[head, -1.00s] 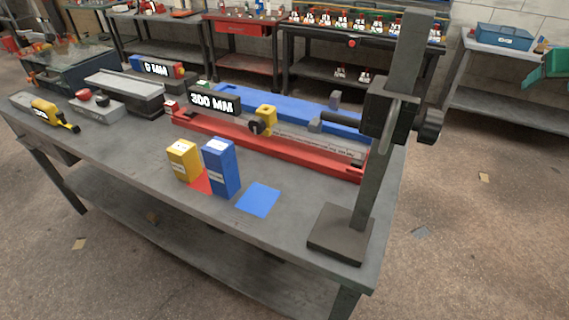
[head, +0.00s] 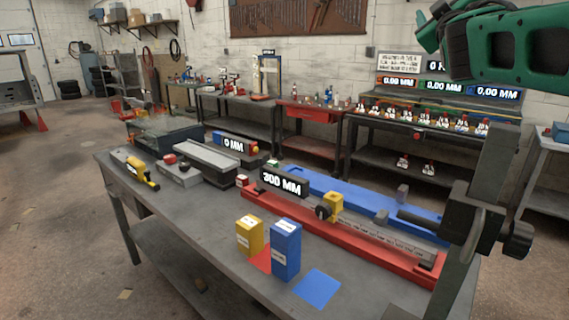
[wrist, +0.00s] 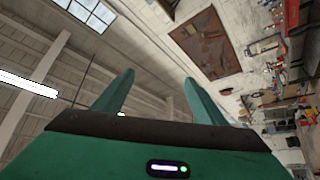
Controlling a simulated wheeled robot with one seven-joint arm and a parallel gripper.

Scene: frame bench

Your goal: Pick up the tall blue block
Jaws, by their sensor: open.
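The tall blue block (head: 286,252) stands upright on the grey workbench (head: 180,228), just right of and in front of a shorter yellow block (head: 249,236). A red square (head: 262,259) lies flat beside the two blocks. A blue square (head: 317,288) lies flat to the right of the blue block. My green arm shows at the upper right of the head view, high above the bench and far from the block. In the wrist view my gripper (wrist: 160,95) has its two green fingers spread apart with nothing between them. It faces the ceiling and wall.
Behind the blocks runs a red and blue measuring fixture (head: 345,235) with a "300 MM" sign (head: 283,183). A dark upright stand (head: 478,200) rises at the bench's right. A yellow tool (head: 143,172) lies at the left. Bench space left of the blocks is clear.

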